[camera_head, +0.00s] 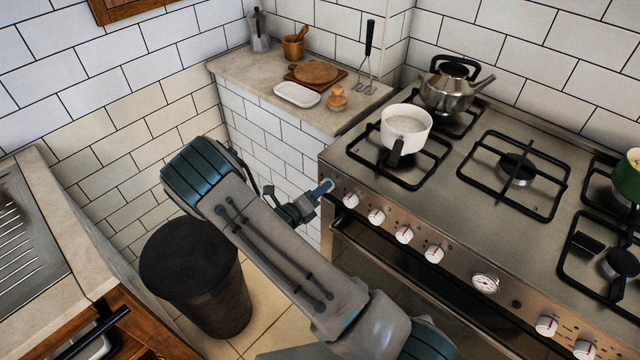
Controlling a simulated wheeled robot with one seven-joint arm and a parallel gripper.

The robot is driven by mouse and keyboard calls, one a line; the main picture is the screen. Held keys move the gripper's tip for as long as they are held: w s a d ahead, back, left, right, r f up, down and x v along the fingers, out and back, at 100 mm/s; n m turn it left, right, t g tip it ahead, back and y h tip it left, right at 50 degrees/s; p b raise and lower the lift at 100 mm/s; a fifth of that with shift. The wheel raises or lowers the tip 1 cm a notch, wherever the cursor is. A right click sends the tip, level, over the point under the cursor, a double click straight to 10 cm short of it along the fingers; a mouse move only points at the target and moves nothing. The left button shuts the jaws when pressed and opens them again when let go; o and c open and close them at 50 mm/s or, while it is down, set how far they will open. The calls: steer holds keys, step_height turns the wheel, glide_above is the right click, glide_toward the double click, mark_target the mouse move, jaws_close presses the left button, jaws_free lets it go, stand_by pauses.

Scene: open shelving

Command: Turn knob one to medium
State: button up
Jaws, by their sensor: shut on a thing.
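The stove (345,165) stands at the right with a row of round white knobs with red marks along its front panel. My gripper (323,189) is at the far left end of this row, against the panel. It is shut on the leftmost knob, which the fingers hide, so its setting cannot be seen. The nearest visible knob (351,200) is just to the right of my fingers. Other knobs (376,216) follow to the right.
A white pot (405,127) sits on the front left burner, its dark handle toward the front. A metal kettle (452,88) stands behind it. The counter (245,72) at left holds boards and utensils. A dark bin (195,275) stands on the floor below my arm.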

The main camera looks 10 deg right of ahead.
steer(key=shift+w+a+n+g+p, duration=0.15)
steer(key=shift+n+p, duration=0.9)
steer(key=shift+n, duration=0.9)
steer(key=shift+d+n+g+p, duration=0.15)
steer(key=shift+n+p, duration=0.85)
steer(key=shift+n, duration=0.95)
steer(key=shift+a, duration=0.1)
steer(key=o, duration=1)
steer(key=f+b+v, duration=0.1)
steer(key=b+v, duration=0.1)
steer(key=v, duration=1.1)
steer(key=shift+s+a+r, duration=0.2)
steer(key=shift+a+r, duration=0.1)
steer(key=shift+a, duration=0.05)
